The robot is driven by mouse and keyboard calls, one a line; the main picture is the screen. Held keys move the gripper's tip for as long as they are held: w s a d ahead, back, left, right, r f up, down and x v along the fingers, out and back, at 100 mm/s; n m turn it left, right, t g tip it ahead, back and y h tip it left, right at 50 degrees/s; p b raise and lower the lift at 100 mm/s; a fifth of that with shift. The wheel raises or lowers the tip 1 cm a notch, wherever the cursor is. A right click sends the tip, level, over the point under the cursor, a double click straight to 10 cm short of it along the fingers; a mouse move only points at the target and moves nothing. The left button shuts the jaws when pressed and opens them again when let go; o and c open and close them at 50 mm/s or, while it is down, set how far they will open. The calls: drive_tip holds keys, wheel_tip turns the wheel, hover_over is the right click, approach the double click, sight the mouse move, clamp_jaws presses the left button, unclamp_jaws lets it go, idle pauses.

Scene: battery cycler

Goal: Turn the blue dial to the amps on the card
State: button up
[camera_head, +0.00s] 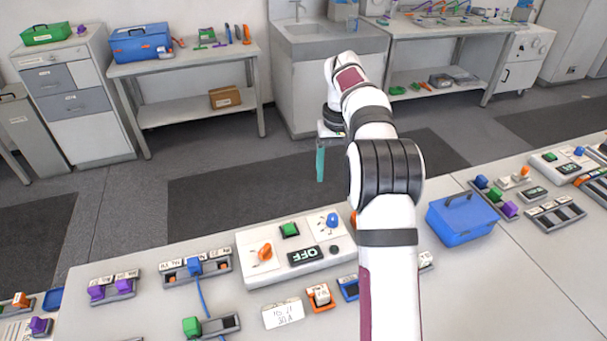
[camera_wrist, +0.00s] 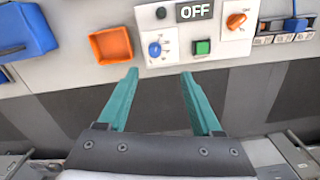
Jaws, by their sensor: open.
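The blue dial (camera_head: 332,219) sits at the right end of a white cycler panel (camera_head: 272,268) on the bench in the head view. In the wrist view the same blue dial (camera_wrist: 155,49) is at the panel's near left corner, with marks around it too small to read. A white card (camera_head: 283,314) with handwriting lies in front of the panel; its text is too small to read surely. My gripper (camera_head: 320,165) is beyond the bench's far edge, pointing down. In the wrist view its teal fingers (camera_wrist: 157,88) are apart and empty, short of the dial.
The panel also bears an orange dial (camera_head: 265,252), a green button (camera_head: 289,230) and a display (camera_head: 304,255) reading OFF. A blue box (camera_head: 461,219) stands to the right. An orange tray (camera_wrist: 111,46) lies beside the panel. Battery holders (camera_head: 195,267) with a cable lie to the left.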

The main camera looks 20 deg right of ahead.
sight(333, 217)
drive_tip(key=f, duration=0.5)
drive_tip(key=d+f, duration=0.1)
drive_tip(key=f, duration=0.5)
drive_tip(key=w+f, duration=0.1)
drive_tip(key=f, duration=0.5)
drive_tip(key=shift+d, duration=0.15)
clamp_jaws()
